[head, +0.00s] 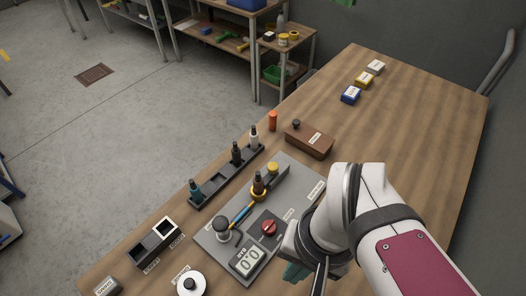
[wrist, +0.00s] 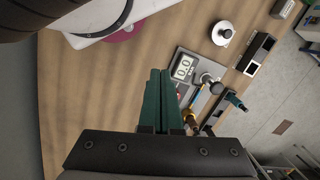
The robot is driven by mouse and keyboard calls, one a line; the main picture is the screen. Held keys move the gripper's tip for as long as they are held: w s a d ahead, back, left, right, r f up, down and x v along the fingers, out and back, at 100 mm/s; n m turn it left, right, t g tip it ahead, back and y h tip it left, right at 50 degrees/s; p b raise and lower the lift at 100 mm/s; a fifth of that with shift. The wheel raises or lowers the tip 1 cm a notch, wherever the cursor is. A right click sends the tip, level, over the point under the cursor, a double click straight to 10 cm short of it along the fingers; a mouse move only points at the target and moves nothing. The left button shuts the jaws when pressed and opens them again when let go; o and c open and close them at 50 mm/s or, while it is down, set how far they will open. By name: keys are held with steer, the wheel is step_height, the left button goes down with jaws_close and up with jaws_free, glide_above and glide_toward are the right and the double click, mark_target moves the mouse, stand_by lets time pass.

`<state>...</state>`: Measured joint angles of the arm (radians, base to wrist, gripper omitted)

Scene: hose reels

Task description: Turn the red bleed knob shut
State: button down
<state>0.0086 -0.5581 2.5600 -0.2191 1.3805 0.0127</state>
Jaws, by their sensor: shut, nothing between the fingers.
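The red bleed knob (head: 269,227) sits on a dark square on the grey panel (head: 296,182), beside a digital gauge (head: 247,259). In the wrist view the gauge (wrist: 183,67) appears to read 0.0. My gripper (head: 293,273) has green fingers and is just right of and nearer than the knob in the head view, partly covered by my wrist. In the wrist view my gripper (wrist: 158,75) is shut and empty, its fingers side by side. It appears apart from the knob.
A hose fitting with a blue-and-yellow grip (head: 242,214) and a yellow cap (head: 272,168) are on the panel. A black rack (head: 222,180) of bottles stands behind it. A brown box (head: 308,140) lies further back. The table's right side is mostly clear.

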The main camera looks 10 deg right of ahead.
mark_target(270, 224)
steer(key=c, duration=1.4)
jaws_free()
steer(key=shift+w, duration=0.25)
steer(key=o, duration=0.5)
steer(key=w+m, duration=0.1)
steer(key=w, duration=0.1)
steer(key=w+m, duration=0.1)
steer(key=w, duration=0.2)
steer(key=w+h, duration=0.1)
steer(key=w, duration=0.2)
steer(key=shift+f+m, duration=0.35)
steer(key=shift+m, duration=0.05)
steer(key=o, duration=0.5)
steer(key=w+f+m, duration=0.1)
steer(key=w, duration=0.1)
steer(key=w+a+f+m, duration=0.1)
steer(key=w, duration=0.2)
steer(key=w+f, duration=0.1)
steer(key=w, duration=0.2)
steer(key=shift+w+a+f+m+h, duration=0.15)
steer(key=shift+w+f+m+h, duration=0.05)
steer(key=shift+f+m+h, duration=0.2)
step_height(270, 224, down, 15)
steer(key=shift+r, duration=0.1)
steer(key=shift+f, duration=0.35)
jaws_close()
